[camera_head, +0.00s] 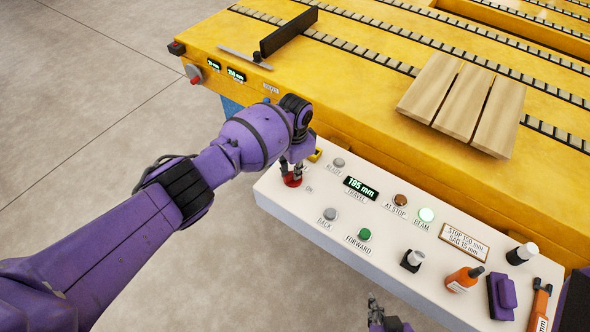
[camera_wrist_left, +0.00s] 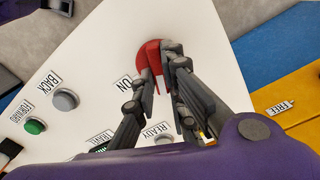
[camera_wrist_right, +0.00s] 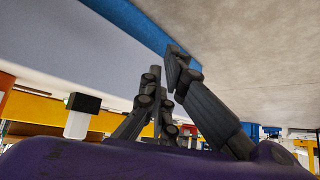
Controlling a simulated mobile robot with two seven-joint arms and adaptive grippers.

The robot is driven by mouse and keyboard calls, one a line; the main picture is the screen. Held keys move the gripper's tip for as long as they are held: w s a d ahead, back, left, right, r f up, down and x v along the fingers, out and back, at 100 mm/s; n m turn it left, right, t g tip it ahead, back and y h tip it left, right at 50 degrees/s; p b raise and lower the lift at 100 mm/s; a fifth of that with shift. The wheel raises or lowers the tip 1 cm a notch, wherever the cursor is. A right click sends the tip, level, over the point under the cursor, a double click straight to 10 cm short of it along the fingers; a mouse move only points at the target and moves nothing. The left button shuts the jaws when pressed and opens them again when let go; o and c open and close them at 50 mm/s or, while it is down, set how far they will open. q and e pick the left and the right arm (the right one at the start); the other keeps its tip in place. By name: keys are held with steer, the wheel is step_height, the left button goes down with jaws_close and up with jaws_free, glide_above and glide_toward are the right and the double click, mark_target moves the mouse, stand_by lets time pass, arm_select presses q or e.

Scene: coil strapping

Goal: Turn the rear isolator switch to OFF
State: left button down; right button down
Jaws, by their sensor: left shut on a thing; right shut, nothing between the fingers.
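A red rotary switch (camera_head: 292,180) sits at the far left end of the white control panel (camera_head: 300,211), next to an ON label. In the left wrist view the red switch (camera_wrist_left: 151,58) is between the fingertips of my left gripper (camera_wrist_left: 166,72), which is shut on it. The gripper covers part of the switch, and I cannot read an OFF label. In the head view my left gripper (camera_head: 292,172) reaches down onto the switch. My right gripper (camera_wrist_right: 166,75) is shut and empty, low beside the panel; it shows at the bottom of the head view (camera_head: 376,308).
The panel carries grey BACK (camera_head: 330,214) and green FORWARD (camera_head: 364,235) buttons, a 195 mm display (camera_head: 361,188) and a lit BEAM lamp (camera_head: 426,215). Wooden slats (camera_head: 464,100) rest on the yellow conveyor (camera_head: 370,130).

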arm_select(q)
steer(key=shift+w+n+p, duration=0.1)
steer(key=shift+n+p, duration=0.35)
steer(key=shift+n, duration=1.75)
steer(key=shift+a, duration=0.1)
steer(key=c, duration=1.8)
jaws_free()
step_height(320, 180, up, 12)
